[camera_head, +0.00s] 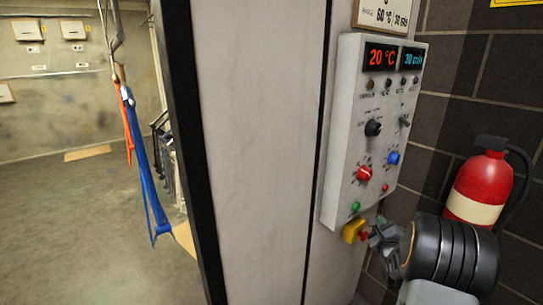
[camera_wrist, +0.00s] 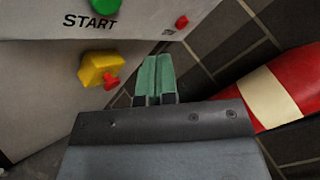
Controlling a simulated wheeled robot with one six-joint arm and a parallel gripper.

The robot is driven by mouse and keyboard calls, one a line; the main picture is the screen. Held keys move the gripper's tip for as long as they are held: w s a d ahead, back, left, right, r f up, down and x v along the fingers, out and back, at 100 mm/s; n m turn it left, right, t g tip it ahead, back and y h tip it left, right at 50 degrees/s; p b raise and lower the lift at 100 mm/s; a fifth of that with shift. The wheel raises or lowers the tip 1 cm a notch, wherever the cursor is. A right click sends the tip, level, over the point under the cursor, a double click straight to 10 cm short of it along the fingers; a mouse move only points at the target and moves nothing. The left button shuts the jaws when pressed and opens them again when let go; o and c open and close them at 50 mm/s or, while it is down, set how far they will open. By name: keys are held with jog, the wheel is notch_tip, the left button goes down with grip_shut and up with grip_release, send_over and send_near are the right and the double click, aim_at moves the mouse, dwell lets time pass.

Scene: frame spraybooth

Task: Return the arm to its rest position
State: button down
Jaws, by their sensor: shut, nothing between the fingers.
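My gripper (camera_head: 377,230) is at the lower end of the grey control panel (camera_head: 345,130), just right of a yellow box with a red button (camera_head: 354,231). In the wrist view its two green-padded fingers (camera_wrist: 155,68) are together with nothing between them. They point up toward the panel's underside, right of the yellow box (camera_wrist: 101,70). I cannot tell whether they touch the panel. My dark ribbed arm link shows at the lower right of the head view.
A red fire extinguisher (camera_head: 480,182) stands close behind my arm at right; it also shows in the wrist view (camera_wrist: 285,85). The green START button (camera_wrist: 106,5) is above the fingers. A brick wall is at right. Blue straps (camera_head: 148,180) hang at left, with open floor beyond.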

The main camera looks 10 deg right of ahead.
jog(key=s+a+f+n+g+y, duration=0.1)
jog(key=s+a+f+n+g, duration=0.2)
jog(key=s+f+n+g, duration=0.65)
jog(key=s+a+r+n+g+y, duration=0.1)
jog(key=s+a+r+n, duration=0.3)
jog(key=a+n, duration=0.2)
jog(key=s+a+r+n+g+y+p, duration=0.1)
jog(key=s+a+r+n, duration=0.4)
jog(key=a, duration=0.5)
jog(key=s+a+r+n+g+y+p, duration=0.1)
jog(key=s+a+r+n+g+y, duration=0.1)
jog(key=a+n, duration=0.7)
notch_tip(320, 180, up, 3)
jog(key=s+g, duration=0.1)
jog(key=s, duration=0.1)
jog(key=shift+s, duration=0.35)
